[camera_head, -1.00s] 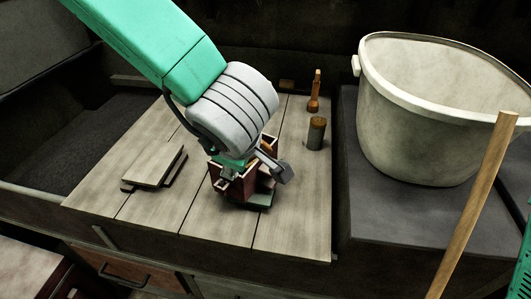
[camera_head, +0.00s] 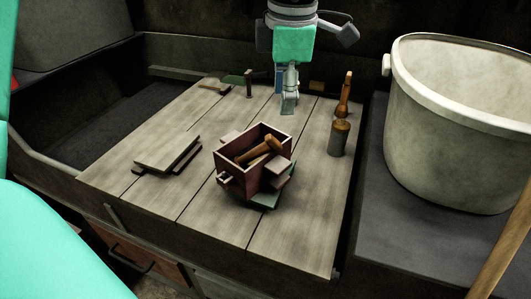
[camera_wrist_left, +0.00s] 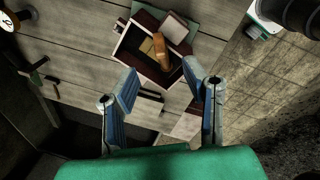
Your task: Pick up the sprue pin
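My left gripper (camera_head: 289,103) is at the back of the bench in the head view, pointing down and apart from the box. Its two fingers are spread and empty in the left wrist view (camera_wrist_left: 160,88). A brown wooden piece (camera_head: 262,150) lies tilted in the open reddish box (camera_head: 233,183); it also shows in the left wrist view (camera_wrist_left: 161,49). I cannot tell which piece is the sprue pin. My right gripper is not in view.
Flat boards (camera_head: 168,152) lie left of the box on the plank bench (camera_head: 290,240). A brush-like tool (camera_head: 214,87) and a small upright tool (camera_head: 248,83) are at the back. A large pale bucket (camera_head: 455,130) stands right. The front planks are clear.

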